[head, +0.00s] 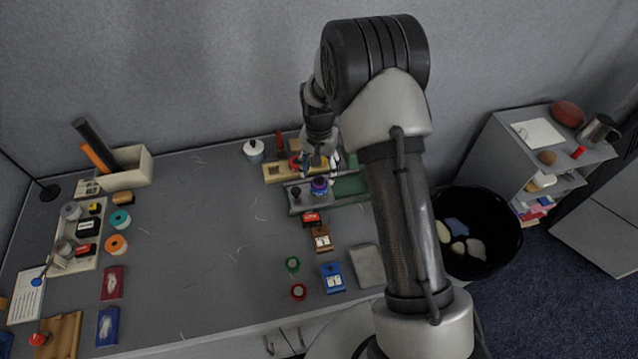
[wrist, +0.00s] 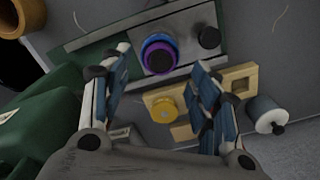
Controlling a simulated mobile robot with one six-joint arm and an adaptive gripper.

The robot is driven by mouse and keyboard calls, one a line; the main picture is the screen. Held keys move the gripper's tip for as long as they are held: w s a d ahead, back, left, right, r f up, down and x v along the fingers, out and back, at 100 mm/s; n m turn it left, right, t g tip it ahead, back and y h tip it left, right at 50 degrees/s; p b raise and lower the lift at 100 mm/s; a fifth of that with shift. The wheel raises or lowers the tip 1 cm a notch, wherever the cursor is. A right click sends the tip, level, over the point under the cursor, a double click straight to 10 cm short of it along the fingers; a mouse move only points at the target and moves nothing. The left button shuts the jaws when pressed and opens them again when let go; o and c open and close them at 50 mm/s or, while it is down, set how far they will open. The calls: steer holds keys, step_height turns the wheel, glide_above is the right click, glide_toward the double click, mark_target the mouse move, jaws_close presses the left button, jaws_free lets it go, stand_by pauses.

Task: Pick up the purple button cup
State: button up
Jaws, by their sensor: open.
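The purple button cup (head: 320,185) stands upright on a grey board (head: 299,200) at the back of the table. In the wrist view the cup (wrist: 160,54) shows from above as a purple ring with a blue rim and a dark middle. My gripper (head: 319,160) is above and just behind the cup in the head view. In the wrist view the open fingers (wrist: 159,62) are on either side of the picture, with the cup beyond the tips between them. Nothing is held.
A black knob (wrist: 209,37) stands beside the cup on the same board. A wooden holder (wrist: 238,83) with a yellow round piece (wrist: 163,109) lies between the fingers and near the right one. A white pot (head: 254,149) stands to the left. The table's middle (head: 200,230) is mostly clear.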

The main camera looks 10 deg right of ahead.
mark_target(319, 180)
step_height(319, 180, down, 4)
steer(key=shift+r+b, duration=0.2)
steer(key=shift+b, duration=0.2)
steer(key=shift+c, duration=0.5)
steer(key=shift+s, duration=0.1)
steer(key=c, duration=1)
